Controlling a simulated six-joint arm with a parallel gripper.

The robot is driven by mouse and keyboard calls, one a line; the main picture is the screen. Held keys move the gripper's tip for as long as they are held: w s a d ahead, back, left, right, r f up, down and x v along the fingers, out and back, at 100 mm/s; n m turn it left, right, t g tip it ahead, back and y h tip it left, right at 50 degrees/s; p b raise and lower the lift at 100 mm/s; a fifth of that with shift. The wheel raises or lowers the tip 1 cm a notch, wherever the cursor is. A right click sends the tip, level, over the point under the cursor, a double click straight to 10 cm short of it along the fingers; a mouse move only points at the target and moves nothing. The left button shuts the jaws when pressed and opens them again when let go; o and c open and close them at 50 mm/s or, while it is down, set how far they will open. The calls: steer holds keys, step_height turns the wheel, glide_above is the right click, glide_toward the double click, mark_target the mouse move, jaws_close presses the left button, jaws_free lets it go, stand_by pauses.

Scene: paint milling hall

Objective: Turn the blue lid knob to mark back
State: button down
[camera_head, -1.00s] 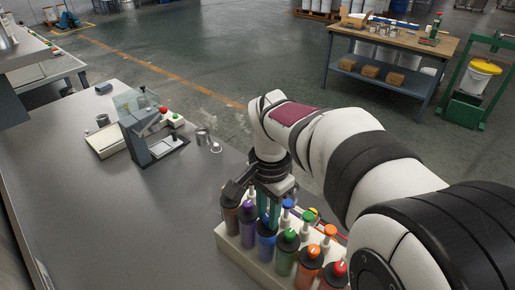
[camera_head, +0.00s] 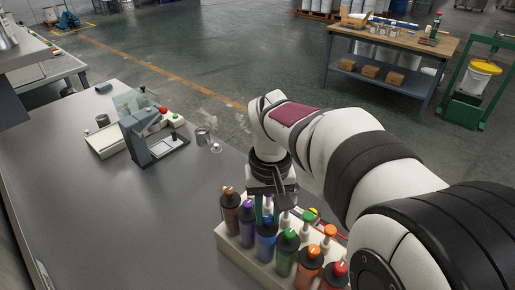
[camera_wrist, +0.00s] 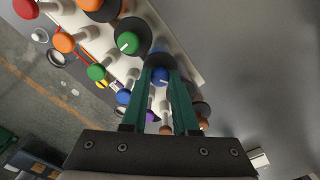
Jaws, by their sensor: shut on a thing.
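The blue bottle (camera_head: 266,243) stands in the front row of the rack, with a dark lid. Its blue lid knob (camera_wrist: 161,75) shows between the green fingers of my gripper (camera_wrist: 160,70) in the wrist view. My gripper (camera_head: 268,213) points down over this bottle and is shut on the knob. The knob carries a light pointer line, partly visible in the wrist view. The marks on the lid are too small or hidden to read, so I cannot tell which one the pointer faces.
The cream rack (camera_head: 233,246) holds neighbouring bottles close by: purple (camera_head: 247,229) on the left, green (camera_head: 286,256) on the right, then orange and red. More coloured knobs stand behind. The grey bench is clear at left.

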mark_target(268, 217)
steer(key=n, duration=0.5)
steer(key=shift+n, duration=0.3)
steer(key=n, duration=0.5)
steer(key=shift+n, duration=0.4)
steer(key=c, duration=0.7)
jaws_free()
step_height(268, 217, up, 16)
steer(key=shift+f, duration=0.1)
